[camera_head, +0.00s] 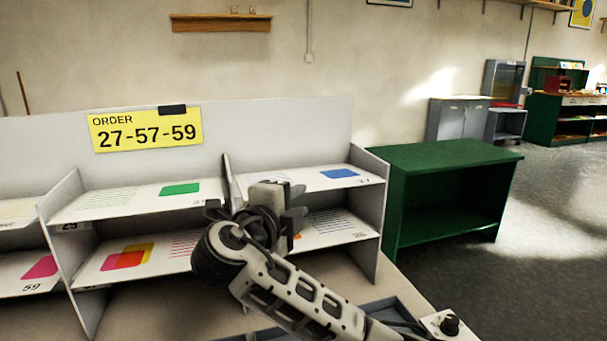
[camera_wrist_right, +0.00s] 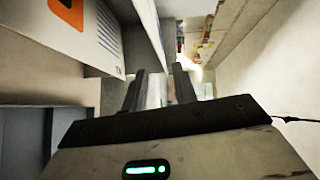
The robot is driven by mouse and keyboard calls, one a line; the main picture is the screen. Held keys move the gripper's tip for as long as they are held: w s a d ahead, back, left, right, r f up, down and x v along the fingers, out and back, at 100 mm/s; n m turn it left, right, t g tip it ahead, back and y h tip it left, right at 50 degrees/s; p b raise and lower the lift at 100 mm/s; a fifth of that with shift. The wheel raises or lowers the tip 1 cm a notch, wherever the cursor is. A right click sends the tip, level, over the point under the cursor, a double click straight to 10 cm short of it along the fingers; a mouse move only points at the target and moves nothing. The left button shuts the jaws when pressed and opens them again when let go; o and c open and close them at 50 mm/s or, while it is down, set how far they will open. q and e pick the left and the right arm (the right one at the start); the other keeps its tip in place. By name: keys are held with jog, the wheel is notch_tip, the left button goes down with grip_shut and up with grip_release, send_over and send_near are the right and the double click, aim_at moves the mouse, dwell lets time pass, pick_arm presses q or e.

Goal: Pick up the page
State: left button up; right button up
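Printed pages lie on a grey shelf rack. The upper right compartment holds a page with a blue block (camera_head: 338,173). Below it lies a lined page (camera_head: 335,224), partly hidden by my right gripper. The left compartments hold a page with a green block (camera_head: 125,198) above and a page with red and yellow blocks (camera_head: 125,259) below. My right gripper (camera_head: 297,203) is in front of the right compartments. In the right wrist view its fingers (camera_wrist_right: 160,70) stand apart with no page between them. A page with an orange mark (camera_wrist_right: 108,45) is left of them. My left gripper is out of view.
A yellow order card (camera_head: 146,131) reading 27-57-59 is on the rack's back panel. Upright dividers (camera_head: 368,215) bound the compartments. A page with a pink block (camera_head: 30,272) lies at the far left. A green table (camera_head: 440,155) stands right of the rack.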

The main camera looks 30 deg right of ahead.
aim_at(312, 191)
jog(key=p+x, duration=0.2)
jog(key=x, duration=0.5)
jog(key=shift+w+a, duration=0.1)
jog(key=shift+w, duration=0.1)
jog(key=shift+w+d+f, duration=0.15)
jog(key=shift+w+d, duration=0.05)
jog(key=shift+d, duration=0.1)
grip_shut()
